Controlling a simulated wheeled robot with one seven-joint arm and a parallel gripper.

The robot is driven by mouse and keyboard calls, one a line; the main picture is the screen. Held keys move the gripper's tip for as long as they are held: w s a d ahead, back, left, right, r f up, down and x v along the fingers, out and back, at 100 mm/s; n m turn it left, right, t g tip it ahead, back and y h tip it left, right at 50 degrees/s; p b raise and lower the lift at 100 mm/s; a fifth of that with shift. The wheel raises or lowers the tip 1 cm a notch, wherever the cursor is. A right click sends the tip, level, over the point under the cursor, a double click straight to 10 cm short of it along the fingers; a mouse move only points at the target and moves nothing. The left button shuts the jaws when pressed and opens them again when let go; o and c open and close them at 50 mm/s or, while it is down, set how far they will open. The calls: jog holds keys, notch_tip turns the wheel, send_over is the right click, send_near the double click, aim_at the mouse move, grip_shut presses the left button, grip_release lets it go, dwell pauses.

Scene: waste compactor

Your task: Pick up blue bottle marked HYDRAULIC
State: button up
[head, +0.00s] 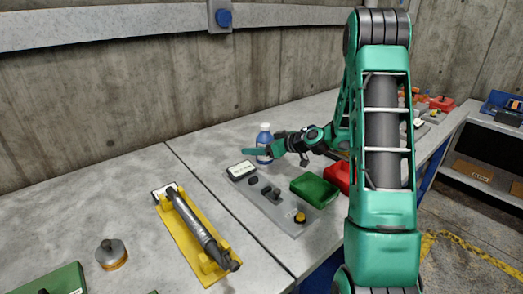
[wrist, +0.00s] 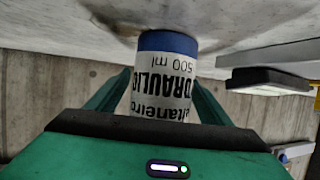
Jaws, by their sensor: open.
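The blue bottle (head: 264,138) stands upright on the grey workbench near the concrete wall, with a white cap and a white label. In the wrist view, which shows the scene upside down, the bottle (wrist: 165,75) has a label reading "HYDRAULIC" in part and "500 ml". My gripper (head: 258,150) reaches the bottle from the right. In the wrist view its green fingers (wrist: 160,97) lie open on either side of the bottle. Whether they touch it cannot be told. The top of the bottle is hidden behind the gripper body in the wrist view.
A grey plate (head: 270,205) with knobs and a white-faced block (head: 241,169) lies close in front of the bottle. A green box (head: 314,190) and a red box (head: 340,177) sit to the right. A yellow stand (head: 186,242) holds a grey cylinder at left.

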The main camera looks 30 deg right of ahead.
jog(key=shift+w+a+f, duration=0.1)
jog(key=shift+w, duration=0.05)
jog(key=shift+c, duration=0.4)
jog(key=c, duration=1.3)
jog(key=shift+o, duration=0.2)
